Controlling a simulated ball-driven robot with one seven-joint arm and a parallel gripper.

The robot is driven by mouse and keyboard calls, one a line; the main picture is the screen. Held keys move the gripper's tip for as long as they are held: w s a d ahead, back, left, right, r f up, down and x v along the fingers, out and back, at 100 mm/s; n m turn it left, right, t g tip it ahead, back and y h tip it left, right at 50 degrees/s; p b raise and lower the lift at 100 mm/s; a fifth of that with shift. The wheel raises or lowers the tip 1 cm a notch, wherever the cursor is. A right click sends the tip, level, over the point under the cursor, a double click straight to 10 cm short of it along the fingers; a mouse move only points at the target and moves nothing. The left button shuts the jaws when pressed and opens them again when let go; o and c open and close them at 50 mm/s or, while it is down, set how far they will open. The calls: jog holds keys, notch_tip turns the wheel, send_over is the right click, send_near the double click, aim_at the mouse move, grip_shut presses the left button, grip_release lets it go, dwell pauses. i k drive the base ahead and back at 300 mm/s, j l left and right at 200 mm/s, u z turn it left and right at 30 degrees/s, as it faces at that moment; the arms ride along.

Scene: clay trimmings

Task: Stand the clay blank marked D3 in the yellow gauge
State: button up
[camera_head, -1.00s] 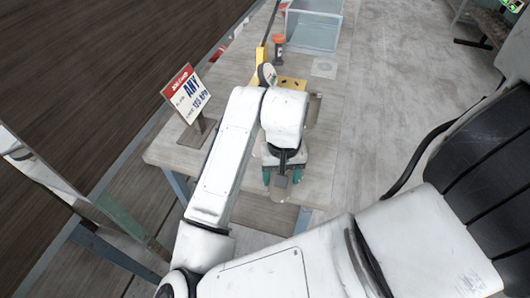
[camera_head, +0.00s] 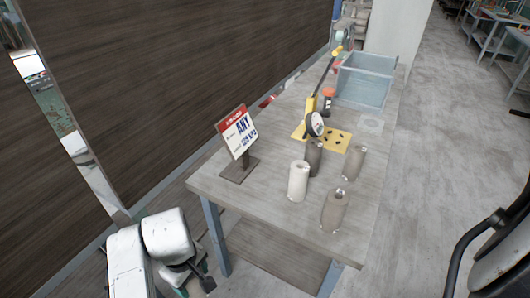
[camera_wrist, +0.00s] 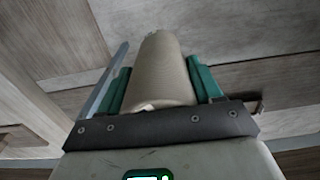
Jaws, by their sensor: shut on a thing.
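My gripper (camera_wrist: 160,85) is shut on a beige clay blank (camera_wrist: 160,62), which stands between its green fingers in the wrist view. No mark can be read on it. In the head view my gripper is low at the left, off the table's near-left corner, and its fingers are mostly hidden.
A sign on a stand (camera_head: 238,135) stands at the table's left. A blue-grey bin (camera_head: 362,85) and an orange-capped jar (camera_head: 328,101) are at the back. The wooden table (camera_head: 262,205) has bare room at front left. A dark wall runs along the left.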

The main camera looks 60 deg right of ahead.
aim_at(333, 138)
jog(key=k+l+u, duration=0.15)
jog(key=l+u, duration=0.35)
jog(key=k+l+u, duration=0.2)
jog(key=l+u, duration=0.25)
jog(key=k+l+u, duration=0.25)
jog(key=u, duration=0.25)
jog(key=k+l+u, duration=0.45)
jog(key=k+u, duration=0.2)
jog(key=u, duration=0.3)
jog(key=k+l+z, duration=0.1)
jog(key=k, duration=0.4)
jog(key=k+l+z, duration=0.15)
jog(key=k, duration=0.35)
jog(key=k+l+z, duration=0.1)
jog(key=k, duration=0.4)
jog(key=l, duration=0.1)
